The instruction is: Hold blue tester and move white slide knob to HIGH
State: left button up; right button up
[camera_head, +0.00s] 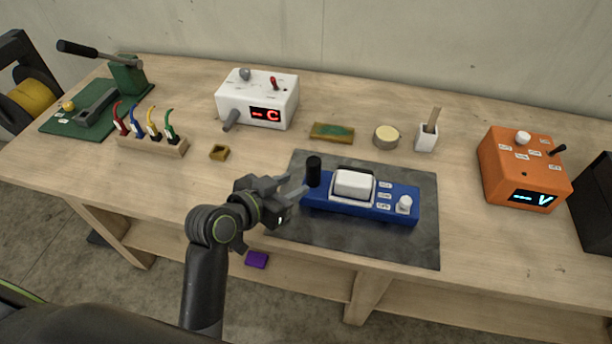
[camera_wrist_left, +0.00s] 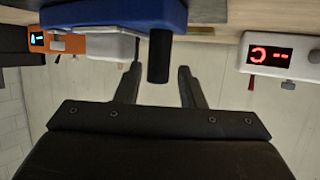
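The blue tester (camera_head: 330,208) lies on a dark grey mat. It carries a black upright post (camera_head: 314,172) at its left end, a big white rocker (camera_head: 353,184) in the middle and a small white knob (camera_head: 404,204) at its right end, beside small labels too fine to read. My left gripper (camera_head: 294,188) is just left of the post, fingers pointing at it. In the left wrist view the fingers (camera_wrist_left: 160,84) are apart, with the black post (camera_wrist_left: 158,58) between their lines near the tips; no grip shows. The blue tester (camera_wrist_left: 115,12) is at the top there. My right gripper is not seen.
The mat (camera_head: 300,230) has bare room around the tester. A white box (camera_head: 258,100) with a red display stands behind, an orange box (camera_head: 525,170) to the right. A rack of coloured clips (camera_head: 150,145) and a small brass block (camera_head: 219,152) are left.

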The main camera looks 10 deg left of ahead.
aim_at(308, 177)
pick_arm(q)
jog(key=x, duration=0.8)
jog(key=shift+w+d+f, duration=0.2)
jog(key=shift+w, duration=0.1)
grip_shut()
dwell(0.7)
